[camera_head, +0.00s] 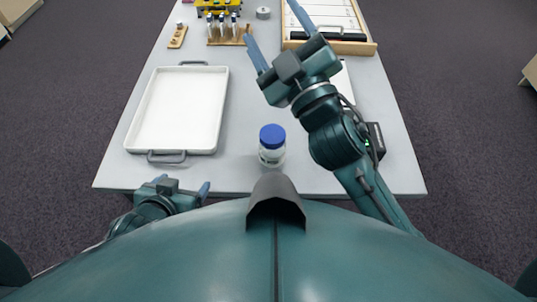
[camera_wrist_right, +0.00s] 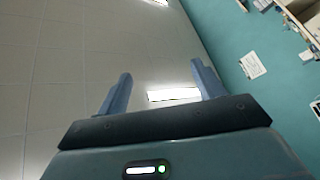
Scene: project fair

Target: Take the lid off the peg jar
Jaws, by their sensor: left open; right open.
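The peg jar (camera_head: 271,156) stands upright near the table's front edge, a clear jar with a pale band. Its blue lid (camera_head: 272,135) sits on top. My left gripper (camera_head: 182,184) is open and empty at the front edge, to the left of the jar and apart from it. My right gripper (camera_head: 272,21) is raised above the table, beyond the jar in the picture, open and empty. In the right wrist view its two fingers (camera_wrist_right: 160,88) are spread, with only ceiling and wall behind them.
A white tray (camera_head: 178,110) with grey handles lies left of the jar. At the back are a vial rack (camera_head: 228,40), a small wooden block (camera_head: 178,36), a grey round piece (camera_head: 263,12) and a wooden case (camera_head: 345,47). The table (camera_head: 240,178) is clear around the jar.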

